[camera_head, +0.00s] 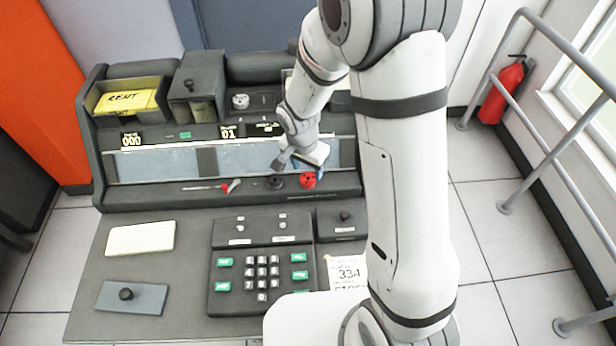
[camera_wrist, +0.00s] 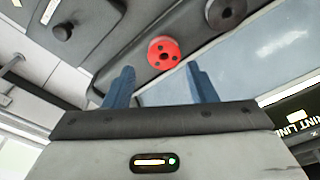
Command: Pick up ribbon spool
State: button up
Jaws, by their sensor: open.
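A red spool (camera_head: 308,180) with dark holes sits on the dark ledge of the console, below the pale blue window strip. A dark spool (camera_head: 276,182) sits just to its left. The pictures do not show which one is the ribbon spool. My gripper (camera_head: 299,166) is close above the two spools. In the wrist view my gripper (camera_wrist: 160,76) has its blue fingers apart with nothing held between them. The red spool (camera_wrist: 164,52) appears just beyond and between the fingertips, apart from them. The dark spool (camera_wrist: 225,10) is at the top edge, partly cut off.
A slim tool with a red part (camera_head: 225,187) lies on the ledge left of the spools. A yellow card bin (camera_head: 93,100) is at the back left. The keypad panel (camera_head: 225,305) is in front. A grey railing (camera_head: 487,90) and red extinguisher (camera_head: 502,92) stand right.

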aim_at(307, 176)
jog(key=shift+w+d+f+p, duration=0.1)
jog(key=shift+w+f+p, duration=0.1)
jog(key=shift+f, duration=0.7)
jog(key=shift+w+f+p, duration=0.1)
jog(key=shift+w+f, duration=0.15)
jog(key=shift+f, duration=0.7)
jog(key=shift+w+d+f+p, duration=0.1)
jog(key=shift+w+f, duration=0.1)
jog(key=shift+f, duration=0.7)
jog(key=shift+c, duration=0.3)
jog(key=c, duration=0.7)
jog(key=shift+o, duration=0.2)
notch_tip(307, 176, up, 13)
jog(key=p, duration=0.1)
